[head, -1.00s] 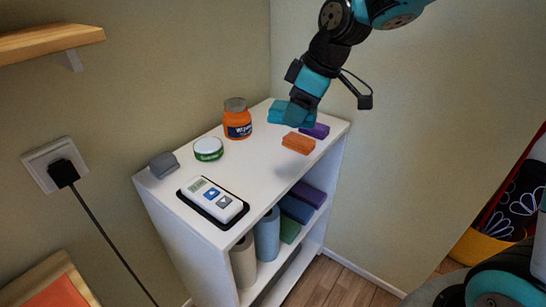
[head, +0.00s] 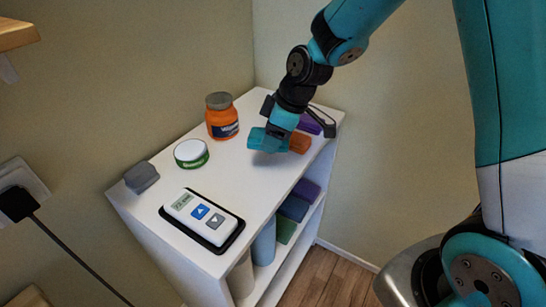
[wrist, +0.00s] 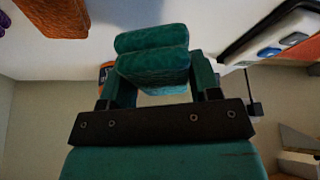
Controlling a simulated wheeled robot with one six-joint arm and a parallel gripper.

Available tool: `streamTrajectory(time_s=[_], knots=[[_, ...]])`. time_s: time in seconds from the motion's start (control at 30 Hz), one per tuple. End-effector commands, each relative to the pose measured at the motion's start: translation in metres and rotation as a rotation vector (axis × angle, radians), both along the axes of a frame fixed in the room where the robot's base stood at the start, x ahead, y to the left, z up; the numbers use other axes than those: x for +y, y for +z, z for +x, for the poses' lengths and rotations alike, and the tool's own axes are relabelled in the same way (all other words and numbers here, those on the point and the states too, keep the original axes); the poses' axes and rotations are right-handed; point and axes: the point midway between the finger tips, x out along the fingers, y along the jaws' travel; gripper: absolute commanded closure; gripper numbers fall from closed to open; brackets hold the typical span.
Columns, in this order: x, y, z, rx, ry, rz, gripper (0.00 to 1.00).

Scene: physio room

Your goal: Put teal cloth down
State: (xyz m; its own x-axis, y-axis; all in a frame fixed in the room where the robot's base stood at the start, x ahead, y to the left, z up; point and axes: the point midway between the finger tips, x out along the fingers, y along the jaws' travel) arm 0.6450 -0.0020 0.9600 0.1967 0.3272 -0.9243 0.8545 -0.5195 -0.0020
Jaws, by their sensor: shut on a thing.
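The folded teal cloth (head: 262,141) is in my gripper (head: 277,143), over the top of the white shelf unit (head: 235,172). In the wrist view, the cloth (wrist: 152,62) is pinched between the two fingers of my gripper (wrist: 155,80). I cannot tell whether its underside touches the shelf top. An orange folded cloth (head: 300,143) lies just right of it, partly hidden, and a purple one (head: 309,125) lies behind, near the back right corner.
An orange jar (head: 222,122), a green-and-white tin (head: 191,153), a grey item (head: 141,177) and a white device on a black tray (head: 201,216) stand on the top. Bare surface lies between the device and the teal cloth. The wall is close behind.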

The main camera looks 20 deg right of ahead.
Motion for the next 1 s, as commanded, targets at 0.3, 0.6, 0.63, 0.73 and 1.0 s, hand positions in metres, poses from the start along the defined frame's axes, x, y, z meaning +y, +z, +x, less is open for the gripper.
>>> streamTrajectory(time_s=[0.3,0.6,0.63,0.73,1.0], knots=[[-0.002,-0.036,0.000,0.000,-0.004,0.000,0.65],[-0.002,-0.070,0.000,-0.001,-0.004,-0.001,0.65],[-0.002,-0.069,0.000,-0.002,-0.004,0.000,0.65],[-0.002,-0.069,0.000,-0.002,-0.003,0.000,0.65],[-0.002,-0.071,0.000,-0.002,-0.004,0.000,0.18]])
